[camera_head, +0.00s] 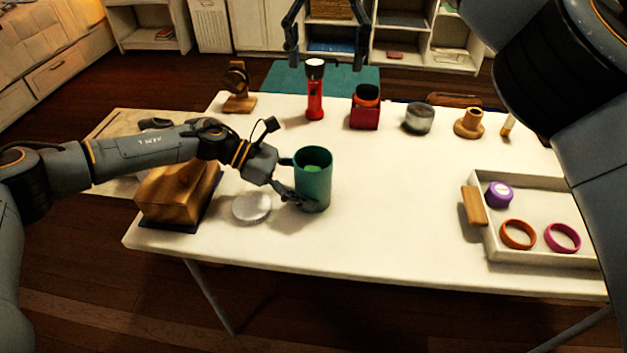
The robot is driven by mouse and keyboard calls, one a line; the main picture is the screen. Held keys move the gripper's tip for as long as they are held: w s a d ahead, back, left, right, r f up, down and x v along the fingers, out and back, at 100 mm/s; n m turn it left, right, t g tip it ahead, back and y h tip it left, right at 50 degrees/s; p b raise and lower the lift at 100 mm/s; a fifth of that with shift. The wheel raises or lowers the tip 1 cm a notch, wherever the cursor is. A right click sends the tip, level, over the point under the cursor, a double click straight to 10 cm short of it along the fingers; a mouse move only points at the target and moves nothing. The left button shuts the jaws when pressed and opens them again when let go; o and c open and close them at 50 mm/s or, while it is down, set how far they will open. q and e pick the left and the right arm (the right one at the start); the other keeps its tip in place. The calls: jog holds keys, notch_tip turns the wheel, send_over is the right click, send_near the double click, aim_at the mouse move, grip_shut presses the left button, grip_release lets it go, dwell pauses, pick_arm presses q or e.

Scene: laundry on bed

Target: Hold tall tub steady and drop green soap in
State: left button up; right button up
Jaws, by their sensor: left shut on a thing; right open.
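The tall tub (318,190), dark green, stands upright on the white table left of centre. The green soap (313,168), lighter green, shows inside its open mouth. My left gripper (292,187) reaches in from the left and is shut on the tub's left wall. Its far fingertip is partly hidden by the tub. My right gripper (327,50) hangs at the top of the view, above and beyond the tub, near the far table edge. Its two fingers are spread wide with nothing between them.
A red flashlight (315,92), a red box (366,108) and a glass jar (418,118) stand along the back. A tray (484,232) with rings and a purple item is at right. A brown box (178,194) and clear disc (251,207) are left. The table's middle is clear.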

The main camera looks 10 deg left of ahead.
pick_arm(q)
jog(key=o, duration=0.9)
jog(key=shift+o, duration=0.2)
